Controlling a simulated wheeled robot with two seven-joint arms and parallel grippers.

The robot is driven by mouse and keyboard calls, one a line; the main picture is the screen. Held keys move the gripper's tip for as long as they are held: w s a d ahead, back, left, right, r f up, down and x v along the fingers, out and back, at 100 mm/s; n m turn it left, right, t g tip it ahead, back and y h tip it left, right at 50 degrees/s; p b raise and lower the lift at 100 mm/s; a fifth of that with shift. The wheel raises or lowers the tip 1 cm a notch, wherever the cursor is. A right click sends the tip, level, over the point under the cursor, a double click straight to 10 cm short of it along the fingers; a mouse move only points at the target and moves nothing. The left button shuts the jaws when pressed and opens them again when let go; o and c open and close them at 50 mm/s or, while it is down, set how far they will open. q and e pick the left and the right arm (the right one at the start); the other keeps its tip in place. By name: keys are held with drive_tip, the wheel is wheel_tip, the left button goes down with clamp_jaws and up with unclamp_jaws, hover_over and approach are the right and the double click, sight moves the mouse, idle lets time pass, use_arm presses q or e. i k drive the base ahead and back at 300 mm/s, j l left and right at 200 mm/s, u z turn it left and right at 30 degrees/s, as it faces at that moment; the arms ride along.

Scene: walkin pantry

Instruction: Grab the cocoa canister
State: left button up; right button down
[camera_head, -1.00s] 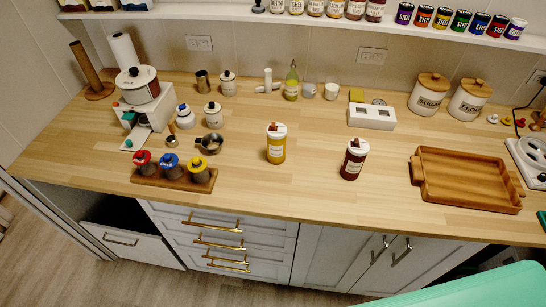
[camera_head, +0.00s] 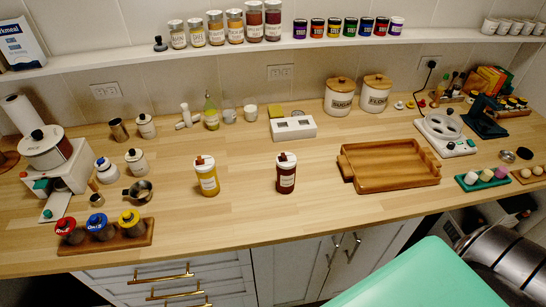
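No canister label that I can read says cocoa. A dark brown canister with a white lid and a red-brown knob (camera_head: 286,174) stands upright on the wooden counter, near the middle; its label is too small to read. A similar yellow canister (camera_head: 207,177) stands upright to its left. Three lidded canisters stand in a wooden rack at the front left: red-lidded (camera_head: 69,231), blue-lidded (camera_head: 100,226) and yellow-lidded (camera_head: 131,223). Neither of my grippers is in view, and no gripper touches any canister.
A wooden tray (camera_head: 390,183) lies right of the brown canister. A white box (camera_head: 293,128) and the sugar (camera_head: 340,97) and flour (camera_head: 375,94) canisters stand behind. A shelf (camera_head: 230,51) with jars runs above. The counter between the two middle canisters is clear.

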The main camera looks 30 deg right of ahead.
sight(286, 172)
drive_tip(key=j+z, duration=0.1)
drive_tip(key=z, duration=0.3)
drive_tip(key=j+z, duration=0.1)
drive_tip(key=z, duration=0.75)
drive_tip(key=k+j, duration=0.05)
